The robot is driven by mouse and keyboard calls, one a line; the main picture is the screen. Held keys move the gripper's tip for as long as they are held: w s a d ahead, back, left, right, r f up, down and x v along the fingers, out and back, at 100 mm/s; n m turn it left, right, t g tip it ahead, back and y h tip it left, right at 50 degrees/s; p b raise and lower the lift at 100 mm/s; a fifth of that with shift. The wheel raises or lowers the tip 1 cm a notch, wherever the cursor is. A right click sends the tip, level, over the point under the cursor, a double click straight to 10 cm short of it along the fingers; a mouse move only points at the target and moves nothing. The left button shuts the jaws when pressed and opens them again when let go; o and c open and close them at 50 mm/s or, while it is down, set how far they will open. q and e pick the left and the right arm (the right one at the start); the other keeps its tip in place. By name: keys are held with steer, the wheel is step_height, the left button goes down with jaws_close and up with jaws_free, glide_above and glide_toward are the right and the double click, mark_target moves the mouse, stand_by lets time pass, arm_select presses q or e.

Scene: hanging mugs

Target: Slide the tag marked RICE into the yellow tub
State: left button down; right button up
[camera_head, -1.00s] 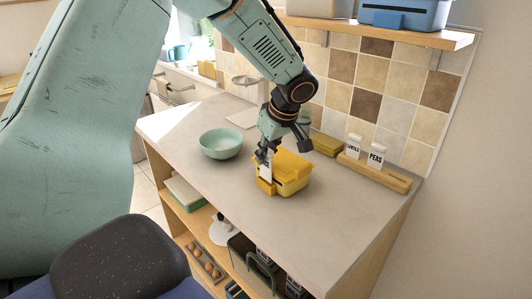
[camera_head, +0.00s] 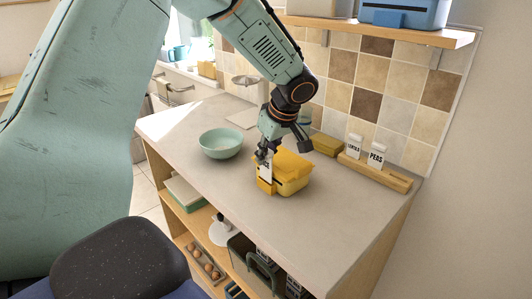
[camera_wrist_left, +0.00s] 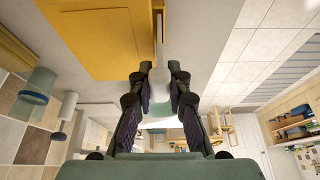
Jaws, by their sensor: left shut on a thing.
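The yellow tub (camera_head: 294,187) stands on the counter with a narrow yellow holder on its front left side. My left gripper (camera_head: 264,157) is shut on a white tag (camera_head: 265,172) above that holder. The tag is upright, with dark print too small to read surely. Its lower end meets the holder; I cannot tell how far it is inside. In the wrist view the tag (camera_wrist_left: 174,70) sits between the fingertips (camera_wrist_left: 162,74), beside the yellow tub (camera_wrist_left: 98,38). My right gripper is not in view.
A green bowl (camera_head: 221,144) stands left of the tub. Behind right, a wooden rack (camera_head: 375,172) holds tags marked LENTILS (camera_head: 354,147) and PEAS (camera_head: 376,157). A yellow block (camera_head: 327,144) lies behind the tub. The counter's front right (camera_head: 335,230) is clear.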

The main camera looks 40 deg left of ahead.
arm_select(q)
steer(key=shift+f+b, duration=0.8)
steer(key=shift+f, duration=0.2)
steer(key=c, duration=1.2)
jaws_free()
steer(key=v, duration=1.2)
steer(key=shift+w, duration=0.1)
steer(key=shift+f, duration=0.1)
